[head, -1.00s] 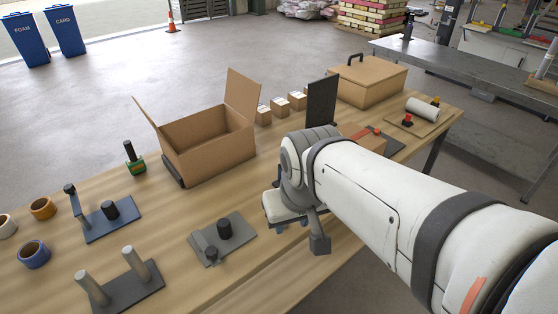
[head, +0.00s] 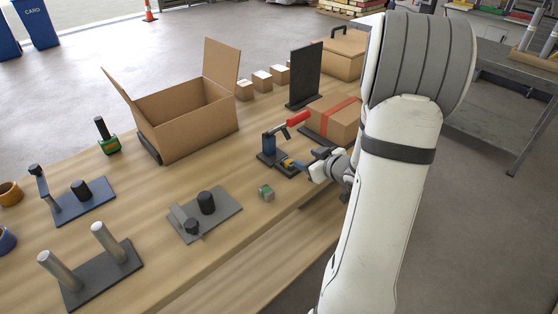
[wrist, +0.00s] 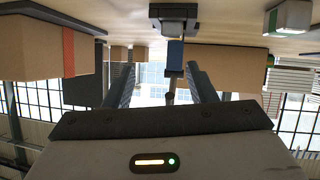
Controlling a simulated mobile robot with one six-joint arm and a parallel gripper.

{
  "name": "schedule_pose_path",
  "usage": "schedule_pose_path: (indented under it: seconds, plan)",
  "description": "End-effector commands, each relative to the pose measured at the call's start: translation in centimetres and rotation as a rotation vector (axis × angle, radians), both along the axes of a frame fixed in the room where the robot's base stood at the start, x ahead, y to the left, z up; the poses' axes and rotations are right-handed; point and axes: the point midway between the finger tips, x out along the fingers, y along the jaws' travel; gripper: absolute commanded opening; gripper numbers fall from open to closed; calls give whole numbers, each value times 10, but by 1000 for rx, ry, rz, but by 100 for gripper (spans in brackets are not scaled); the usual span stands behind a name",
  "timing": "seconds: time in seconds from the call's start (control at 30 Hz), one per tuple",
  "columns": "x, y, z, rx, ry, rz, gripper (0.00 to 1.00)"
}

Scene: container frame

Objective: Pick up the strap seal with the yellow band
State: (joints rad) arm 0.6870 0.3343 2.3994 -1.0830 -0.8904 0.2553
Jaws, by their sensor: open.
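A small yellow patch (head: 287,162) shows beside the blue-posted press (head: 268,145) with the red handle. It may be the yellow-banded strap seal; its shape is too small to make out. In the wrist view I see no yellow; a blue block (wrist: 175,54) under a dark base stands ahead between the fingers. My gripper (head: 302,166) is low over the table's right edge, pointing left at the press, with its fingers apart. In the wrist view its two fingers (wrist: 160,82) are spread with nothing clearly held. A small greenish block (head: 266,192) lies nearer, apart from the gripper.
A red-strapped carton (head: 333,118) sits behind my gripper, with a dark upright panel (head: 304,76) beyond. An open carton (head: 186,120) stands left. A grey fixture with black knobs (head: 205,215) is nearer. Bare tabletop lies between them.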

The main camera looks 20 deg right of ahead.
Motion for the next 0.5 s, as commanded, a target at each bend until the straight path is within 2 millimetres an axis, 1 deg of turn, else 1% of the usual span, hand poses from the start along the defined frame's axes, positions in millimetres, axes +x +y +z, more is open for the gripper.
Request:
schedule_pose_path:
  seconds: [0.03, 0.1, 0.2, 0.27, 0.37, 0.5]
  plan:
    - [-4, -2, -15, 46, -24, 27, 51]
    - [-9, 0, -22, 95, -58, 67, 51]
    - [-13, 2, -27, 146, -91, 102, 51]
    - [-13, 4, -28, 163, -101, 115, 51]
    - [-6, 8, -31, 172, -107, 123, 51]
    - [9, 12, -35, 171, -107, 123, 51]
